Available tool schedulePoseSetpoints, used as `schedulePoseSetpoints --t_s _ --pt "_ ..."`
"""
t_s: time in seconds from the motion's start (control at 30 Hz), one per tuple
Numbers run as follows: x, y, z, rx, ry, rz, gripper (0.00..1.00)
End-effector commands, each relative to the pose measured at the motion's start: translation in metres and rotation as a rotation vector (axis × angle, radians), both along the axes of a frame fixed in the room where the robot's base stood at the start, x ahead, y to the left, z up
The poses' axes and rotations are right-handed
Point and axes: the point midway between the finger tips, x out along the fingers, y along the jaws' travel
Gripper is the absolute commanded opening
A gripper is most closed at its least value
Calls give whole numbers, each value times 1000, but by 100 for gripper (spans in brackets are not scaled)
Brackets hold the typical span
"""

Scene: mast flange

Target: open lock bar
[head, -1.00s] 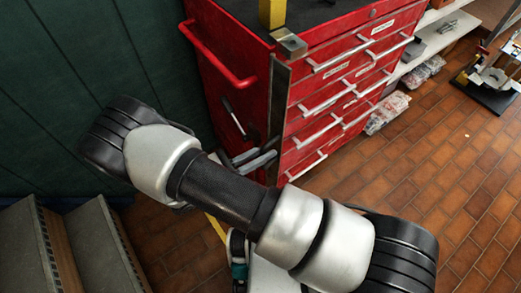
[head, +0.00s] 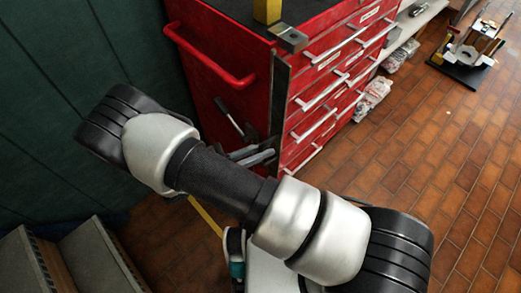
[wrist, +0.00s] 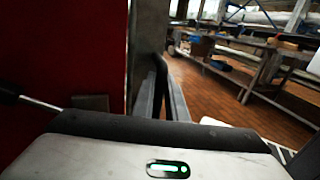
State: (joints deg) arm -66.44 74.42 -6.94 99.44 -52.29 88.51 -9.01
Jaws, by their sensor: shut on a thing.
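The lock bar (head: 279,98) is a narrow grey upright strip along the front corner of the red tool cabinet (head: 225,70), beside the left ends of the drawers. A grey metal bracket (head: 290,39) sits at its top. My gripper (head: 256,156) is at the lower part of the bar, shut on it. In the wrist view the bar (wrist: 149,45) rises beside the red cabinet side, and my gripper's fingers (wrist: 162,97) are close against it. The exact contact is partly hidden by my gripper body.
White drawer handles (head: 323,92) stick out from the front. A red side handle (head: 207,58) and a thin rod-like tool (head: 230,115) are on the cabinet's side. Grey steps (head: 85,260) stand at lower left by a green wall.

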Motion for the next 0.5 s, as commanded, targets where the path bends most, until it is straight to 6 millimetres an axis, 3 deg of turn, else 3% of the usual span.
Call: schedulePoseSetpoints --t_s 0.43,0.47,0.5 --pt "0 0 -1 3 1 -2 0" --pt "0 0 -1 3 1 -2 16" --pt "0 0 -1 3 1 -2 22"
